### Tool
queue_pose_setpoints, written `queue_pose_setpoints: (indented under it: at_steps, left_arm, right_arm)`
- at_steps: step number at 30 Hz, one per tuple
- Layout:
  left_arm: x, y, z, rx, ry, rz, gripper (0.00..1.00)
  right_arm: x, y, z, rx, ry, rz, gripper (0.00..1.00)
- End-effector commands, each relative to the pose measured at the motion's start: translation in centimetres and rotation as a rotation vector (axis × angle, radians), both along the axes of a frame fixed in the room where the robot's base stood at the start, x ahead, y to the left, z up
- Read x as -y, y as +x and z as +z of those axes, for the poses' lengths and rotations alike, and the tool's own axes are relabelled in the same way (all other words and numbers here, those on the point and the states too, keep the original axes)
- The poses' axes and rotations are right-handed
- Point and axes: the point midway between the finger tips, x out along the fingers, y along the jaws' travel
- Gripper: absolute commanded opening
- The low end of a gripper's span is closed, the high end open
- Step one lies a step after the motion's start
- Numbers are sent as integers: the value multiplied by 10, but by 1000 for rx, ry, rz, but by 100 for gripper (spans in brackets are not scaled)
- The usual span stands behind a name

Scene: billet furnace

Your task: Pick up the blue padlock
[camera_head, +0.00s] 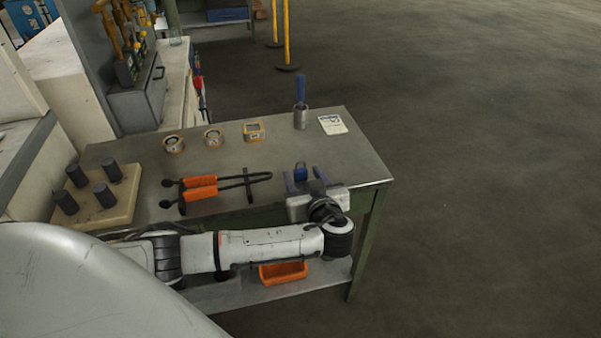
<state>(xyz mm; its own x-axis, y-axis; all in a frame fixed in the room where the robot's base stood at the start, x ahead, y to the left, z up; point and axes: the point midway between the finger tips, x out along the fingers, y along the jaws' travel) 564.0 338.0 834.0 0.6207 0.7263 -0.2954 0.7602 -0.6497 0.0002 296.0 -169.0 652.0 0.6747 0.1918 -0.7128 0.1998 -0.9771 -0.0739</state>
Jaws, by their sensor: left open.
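The small blue padlock (300,172) lies on the grey metal table (345,160), near its front right part. My left gripper (305,179) is at the table's front edge, its two dark fingers pointing away from me toward the padlock. The gripper is open. The padlock shows in the gap between the fingertips; whether the fingers touch it I cannot tell. My right gripper is not in view.
Left of the gripper lie orange-handled tongs (200,187). A beige block with dark cylinders (118,208) stands further left. Behind are round gauges (214,137), a yellow meter (254,131), a metal cup (300,118) with a blue-handled tool and a white card (332,125). An orange bin (283,273) sits below.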

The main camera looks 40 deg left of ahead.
Motion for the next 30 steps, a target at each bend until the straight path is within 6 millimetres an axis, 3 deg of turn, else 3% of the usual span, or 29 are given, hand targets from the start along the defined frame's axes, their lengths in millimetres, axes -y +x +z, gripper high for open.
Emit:
queue_pose_setpoints:
  at_steps: [3, 11, 20, 30]
  left_arm:
    - [0, 0, 0, 0, 0, 0, 48]
    - [0, -1, 0, -1, 0, 0, 4]
    - [1, 0, 5, 1, -1, 0, 4]
    - [1, 0, 68, 4, -3, 1, 4]
  right_arm:
    - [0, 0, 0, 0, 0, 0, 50]
    - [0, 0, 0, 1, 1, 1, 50]
    - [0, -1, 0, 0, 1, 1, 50]
    - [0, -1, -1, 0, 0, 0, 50]
